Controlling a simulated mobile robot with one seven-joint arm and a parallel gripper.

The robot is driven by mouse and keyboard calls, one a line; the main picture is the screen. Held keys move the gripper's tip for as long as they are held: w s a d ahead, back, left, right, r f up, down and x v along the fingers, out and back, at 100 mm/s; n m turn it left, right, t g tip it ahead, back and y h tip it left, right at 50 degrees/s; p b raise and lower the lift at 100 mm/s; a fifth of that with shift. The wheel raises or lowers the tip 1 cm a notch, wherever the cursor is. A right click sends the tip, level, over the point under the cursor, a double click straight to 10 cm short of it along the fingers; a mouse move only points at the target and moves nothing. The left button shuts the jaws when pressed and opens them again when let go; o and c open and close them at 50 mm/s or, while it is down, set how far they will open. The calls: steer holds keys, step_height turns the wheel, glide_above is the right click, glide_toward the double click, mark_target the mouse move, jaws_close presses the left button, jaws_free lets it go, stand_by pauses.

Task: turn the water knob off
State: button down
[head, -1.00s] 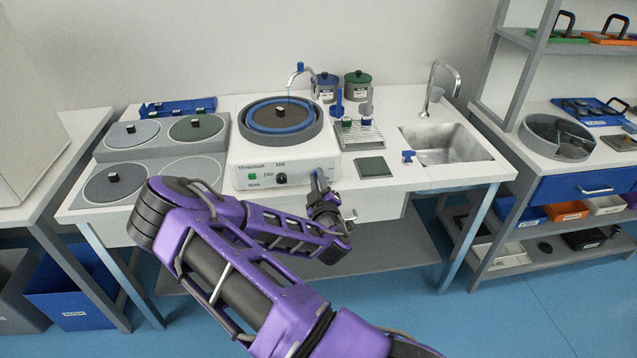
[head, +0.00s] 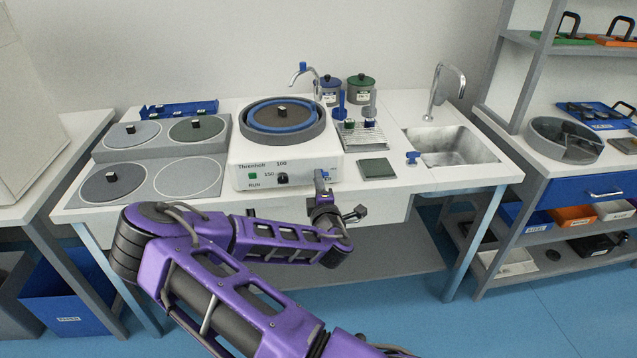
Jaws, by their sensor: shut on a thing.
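The grinding and polishing machine (head: 246,160) stands on the white bench, with its round wheel and bowl on top. The water knob (head: 325,174) is a small blue part at the right end of its front panel, mostly hidden by my gripper. My gripper (head: 320,181) is at that knob, with its fingers shut on it. The knob's exact turn angle cannot be told. The machine's blue-headed spout (head: 299,69) arches over the bowl from behind. No water stream shows under its tip.
A small square pad (head: 376,169) and a bottle rack (head: 361,137) are right of the machine. A blue-handled valve (head: 413,157) stands before the sink (head: 462,152). Round discs lie on the grey stand (head: 157,153) at the left. Floor in front is clear.

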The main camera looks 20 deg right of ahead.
steer(key=shift+n, duration=0.3)
steer(key=c, duration=0.9)
jaws_free()
steer(key=shift+o, duration=0.2)
steer(key=p+v, duration=0.6)
steer(key=v, duration=1.1)
steer(key=shift+s, duration=0.25)
steer(key=shift+r, duration=0.1)
